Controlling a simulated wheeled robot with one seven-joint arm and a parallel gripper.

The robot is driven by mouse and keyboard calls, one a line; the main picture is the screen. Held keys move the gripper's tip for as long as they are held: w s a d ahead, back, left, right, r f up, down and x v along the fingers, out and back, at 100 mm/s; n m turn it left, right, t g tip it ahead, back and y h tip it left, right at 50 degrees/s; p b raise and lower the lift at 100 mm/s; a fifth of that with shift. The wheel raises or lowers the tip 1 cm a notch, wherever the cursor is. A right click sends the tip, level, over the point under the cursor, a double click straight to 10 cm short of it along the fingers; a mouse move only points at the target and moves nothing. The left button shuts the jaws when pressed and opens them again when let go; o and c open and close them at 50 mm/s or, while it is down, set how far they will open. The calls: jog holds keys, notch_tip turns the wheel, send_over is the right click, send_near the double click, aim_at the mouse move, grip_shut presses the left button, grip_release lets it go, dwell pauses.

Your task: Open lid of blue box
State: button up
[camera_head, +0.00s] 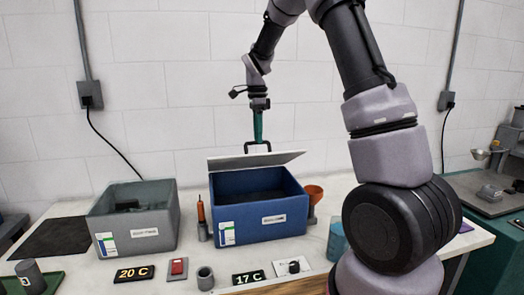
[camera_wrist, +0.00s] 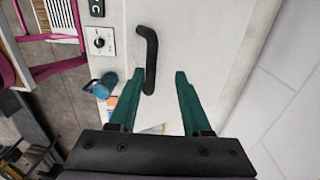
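The blue box (camera_head: 262,222) stands on the white table in the head view. Its pale lid (camera_head: 230,162) is raised at an angle above the box, and the dark inside shows below it. A black handle (camera_head: 257,144) is on the lid. My gripper (camera_head: 258,138) is just above the handle. In the wrist view my gripper (camera_wrist: 160,73) has its green fingers spread apart. The lower end of the black handle (camera_wrist: 151,50) reaches between them, close to the left finger. Contact cannot be told. The lid (camera_wrist: 195,35) fills much of that view.
A grey box (camera_head: 135,235) stands left of the blue box. An orange-handled screwdriver (camera_head: 201,210) and an orange funnel (camera_head: 313,194) flank the blue box. A blue cup (camera_head: 337,240) stands at right. Number plates and small parts lie along the front. A wall is behind.

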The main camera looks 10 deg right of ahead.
aim_at(252, 155)
jog(key=shift+s+f, duration=1.75)
jog(key=shift+f, duration=0.2)
